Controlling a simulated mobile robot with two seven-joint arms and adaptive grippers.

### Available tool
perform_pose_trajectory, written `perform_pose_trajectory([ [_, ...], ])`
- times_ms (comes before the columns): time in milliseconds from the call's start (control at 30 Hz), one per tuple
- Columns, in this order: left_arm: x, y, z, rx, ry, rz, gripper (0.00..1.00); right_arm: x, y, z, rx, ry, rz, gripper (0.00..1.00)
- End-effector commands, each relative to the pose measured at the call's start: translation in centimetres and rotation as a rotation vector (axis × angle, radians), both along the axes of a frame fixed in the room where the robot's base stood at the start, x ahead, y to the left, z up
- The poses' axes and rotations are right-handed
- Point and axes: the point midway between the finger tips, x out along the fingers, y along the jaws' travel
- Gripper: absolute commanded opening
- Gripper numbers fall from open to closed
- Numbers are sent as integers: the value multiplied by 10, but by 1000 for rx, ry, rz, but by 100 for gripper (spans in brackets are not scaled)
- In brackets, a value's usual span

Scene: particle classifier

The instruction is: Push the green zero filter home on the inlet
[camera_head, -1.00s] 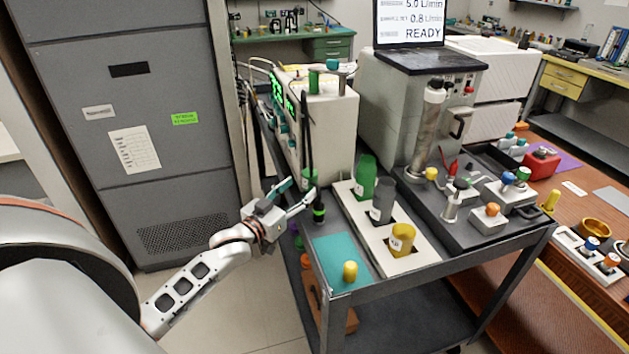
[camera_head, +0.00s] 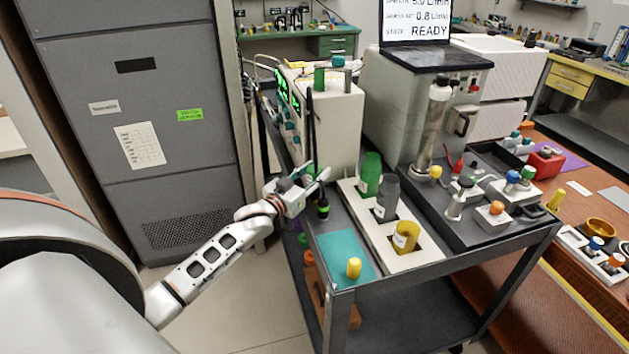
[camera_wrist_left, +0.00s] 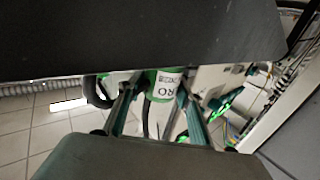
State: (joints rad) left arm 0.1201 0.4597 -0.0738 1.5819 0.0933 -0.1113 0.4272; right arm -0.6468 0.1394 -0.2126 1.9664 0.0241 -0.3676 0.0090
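The green zero filter shows in the left wrist view (camera_wrist_left: 165,85) as a green cylinder with a white label, of which I read "RO". It is between the two fingers of my left gripper (camera_wrist_left: 158,100), toward their far ends. The fingers stand apart, and I cannot tell whether either touches it. In the head view my left gripper (camera_head: 316,177) is at the cart's left edge, in front of the white instrument (camera_head: 335,120). It largely hides the filter there. A black upright tube (camera_head: 310,125) rises behind it. The inlet joint is not clearly visible. My right gripper is not in view.
A black piece with a green band (camera_head: 323,208) stands just below the gripper. A white rack (camera_head: 415,258) holds green, grey and yellow cylinders to the right. A teal mat (camera_head: 338,250) with a yellow-capped item lies in front. The floor left of the cart is clear.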

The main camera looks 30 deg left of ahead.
Motion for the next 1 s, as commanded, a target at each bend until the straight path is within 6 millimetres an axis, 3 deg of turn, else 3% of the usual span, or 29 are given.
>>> perform_pose_trajectory([
  [33, 0, 0, 0, 0, 0, 0, 18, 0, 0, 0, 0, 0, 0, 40],
  [67, 0, 0, 0, 0, 0, 0, 10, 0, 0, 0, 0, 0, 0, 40],
  [100, 0, 0, 0, 0, 0, 0, 9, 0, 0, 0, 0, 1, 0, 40],
  [567, 0, 0, 10, 1, -2, 0, 9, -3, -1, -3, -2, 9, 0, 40],
  [767, 0, 0, 38, 2, -5, 0, 9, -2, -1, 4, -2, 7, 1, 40],
  [1000, 0, 0, 96, 2, -6, -1, 9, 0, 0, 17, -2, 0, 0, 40],
])
